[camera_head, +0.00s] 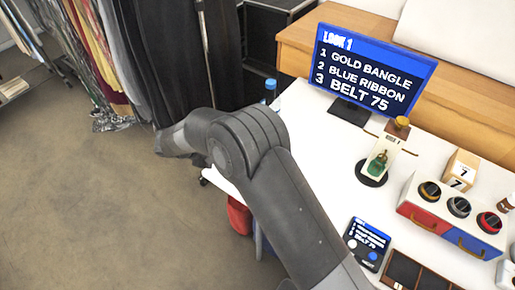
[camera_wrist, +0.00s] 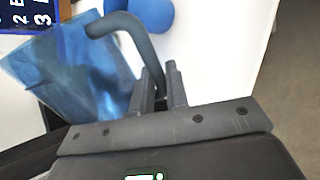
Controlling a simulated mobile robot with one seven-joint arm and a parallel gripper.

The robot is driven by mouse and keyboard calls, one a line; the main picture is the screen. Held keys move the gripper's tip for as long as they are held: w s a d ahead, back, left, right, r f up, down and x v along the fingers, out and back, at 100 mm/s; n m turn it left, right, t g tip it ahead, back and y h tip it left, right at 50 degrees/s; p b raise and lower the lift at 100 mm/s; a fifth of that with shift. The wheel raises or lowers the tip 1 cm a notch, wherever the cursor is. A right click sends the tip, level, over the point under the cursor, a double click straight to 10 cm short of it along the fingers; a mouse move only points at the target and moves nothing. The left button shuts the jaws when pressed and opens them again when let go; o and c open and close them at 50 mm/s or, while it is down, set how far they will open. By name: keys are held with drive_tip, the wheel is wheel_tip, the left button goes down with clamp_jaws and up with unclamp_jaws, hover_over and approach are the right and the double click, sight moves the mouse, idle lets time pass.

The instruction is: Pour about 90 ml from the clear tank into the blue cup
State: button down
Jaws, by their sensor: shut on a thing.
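The clear tank (camera_wrist: 75,72) is a see-through, bluish container at the left of the wrist view, tilted in that picture. Its dark curved handle (camera_wrist: 122,25) runs down between the fingers of my gripper (camera_wrist: 159,80), which is shut on it. A blue round object (camera_wrist: 152,12), likely the blue cup, is at the top of the wrist view, beyond the handle, over the white surface. I cannot see its inside or the liquid level in the tank. In the head view my arm hides my gripper; a small blue item (camera_head: 270,88) shows at the table's back left edge.
Clothes (camera_head: 95,50) hang at left; the brown floor (camera_head: 90,190) is open.

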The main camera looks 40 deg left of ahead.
drive_tip(key=shift+w+a+r+m+y, duration=0.1)
drive_tip(key=shift+a+r+m+y, duration=0.15)
drive_tip(key=shift+y, duration=0.2)
drive_tip(key=shift+a+r+m+y, duration=0.15)
drive_tip(key=shift+r+y, duration=0.15)
drive_tip(key=shift+y, duration=0.15)
idle(0.7)
drive_tip(key=shift+r+y+p, duration=0.3)
drive_tip(key=shift+y+p, duration=0.1)
drive_tip(key=shift+p, duration=0.45)
idle(1.6)
drive_tip(key=shift+d+f+n+h, duration=0.1)
drive_tip(key=shift+f+n+h, duration=0.2)
drive_tip(key=shift+f+h, duration=0.65)
drive_tip(key=shift+d+f+h, duration=0.1)
drive_tip(key=shift+d+h, duration=0.15)
drive_tip(key=shift+h, duration=0.3)
drive_tip(key=shift+d+r+n+t+h, duration=0.3)
drive_tip(key=shift+d+r+n+h, duration=0.1)
drive_tip(key=shift+n+h, duration=0.1)
drive_tip(key=shift+h, duration=0.3)
